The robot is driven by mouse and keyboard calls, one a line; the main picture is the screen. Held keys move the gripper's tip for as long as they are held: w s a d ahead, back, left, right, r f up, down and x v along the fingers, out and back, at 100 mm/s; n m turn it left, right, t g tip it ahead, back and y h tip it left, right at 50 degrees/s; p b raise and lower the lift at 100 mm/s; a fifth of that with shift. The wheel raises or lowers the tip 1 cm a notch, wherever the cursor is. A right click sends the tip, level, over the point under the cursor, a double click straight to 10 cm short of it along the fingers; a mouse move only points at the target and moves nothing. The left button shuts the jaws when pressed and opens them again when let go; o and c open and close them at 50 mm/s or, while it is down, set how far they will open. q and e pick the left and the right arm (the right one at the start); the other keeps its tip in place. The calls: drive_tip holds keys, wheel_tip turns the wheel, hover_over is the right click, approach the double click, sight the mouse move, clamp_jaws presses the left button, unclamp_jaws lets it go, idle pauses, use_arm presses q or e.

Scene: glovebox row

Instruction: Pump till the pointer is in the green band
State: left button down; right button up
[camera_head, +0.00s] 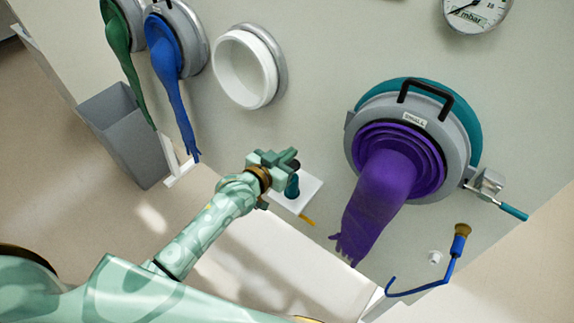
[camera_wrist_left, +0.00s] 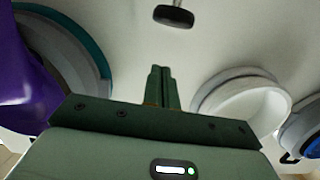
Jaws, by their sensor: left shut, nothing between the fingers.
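The gauge (camera_head: 478,14), marked mbar, is cut off by the top edge of the head view. Its dark pointer slants to the lower left, and I cannot make out where the green band lies. A white plate (camera_head: 309,188) with a teal pump part (camera_head: 292,187) sits low on the wall. My left gripper (camera_head: 293,162) is shut and empty, just over the teal part and partly covering it. I cannot tell whether they touch. In the left wrist view my shut fingers (camera_wrist_left: 160,87) point toward a black oval piece (camera_wrist_left: 173,16), apart in the picture. My right gripper is not in view.
A port with a purple glove (camera_head: 378,195) is right of the plate, with a teal-handled latch (camera_head: 512,212). A white port ring (camera_head: 245,68) and blue (camera_head: 170,70) and green (camera_head: 118,40) gloves are left. A grey bin (camera_head: 120,130) stands beside the wall. A blue hooked tool (camera_head: 450,265) hangs lower right.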

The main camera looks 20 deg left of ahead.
sight(293, 165)
use_arm(q)
wheel_tip(293, 165, down, 4)
drive_tip(key=shift+s+a+b, duration=0.1)
drive_tip(key=shift+s+b, duration=0.05)
drive_tip(key=shift+b, duration=0.25)
wheel_tip(293, 165, down, 5)
drive_tip(key=b, duration=0.3)
drive_tip(key=shift+s+r, duration=0.1)
drive_tip(key=shift+r, duration=0.05)
